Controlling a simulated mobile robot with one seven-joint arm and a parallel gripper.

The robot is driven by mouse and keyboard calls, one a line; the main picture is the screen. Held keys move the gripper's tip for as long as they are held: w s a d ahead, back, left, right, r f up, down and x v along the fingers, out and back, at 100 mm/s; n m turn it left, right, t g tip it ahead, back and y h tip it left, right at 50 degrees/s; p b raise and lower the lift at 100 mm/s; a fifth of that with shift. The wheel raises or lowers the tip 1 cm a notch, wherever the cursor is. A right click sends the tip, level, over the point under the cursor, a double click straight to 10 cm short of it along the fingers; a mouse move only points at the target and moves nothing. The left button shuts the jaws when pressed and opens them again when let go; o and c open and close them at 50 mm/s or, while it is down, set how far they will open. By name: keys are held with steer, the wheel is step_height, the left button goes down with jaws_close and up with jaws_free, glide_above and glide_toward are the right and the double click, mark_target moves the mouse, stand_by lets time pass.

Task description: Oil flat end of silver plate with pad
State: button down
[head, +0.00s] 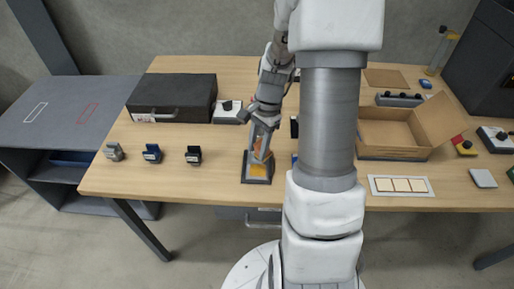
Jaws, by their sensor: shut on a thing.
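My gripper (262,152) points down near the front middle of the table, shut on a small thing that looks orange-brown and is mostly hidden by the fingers. Directly below it stands a dark grey fixture (257,181) with a yellow-orange area in its middle. I cannot tell whether the held thing touches the fixture. A silver plate cannot be made out clearly here. A white tray (373,186) with cream square pads lies at the front right of the table.
A black case (172,94) stands at the back left of the wooden table (215,178). Grey, blue and black small devices (152,154) line the front left. An open cardboard box (390,134) is at the right. My arm hides part of the middle.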

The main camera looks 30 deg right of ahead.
steer(key=shift+a+p+v, duration=0.25)
steer(key=shift+p+v, duration=0.4)
steer(key=shift+v, duration=0.4)
steer(key=shift+r, duration=0.1)
steer(key=shift+s, duration=0.2)
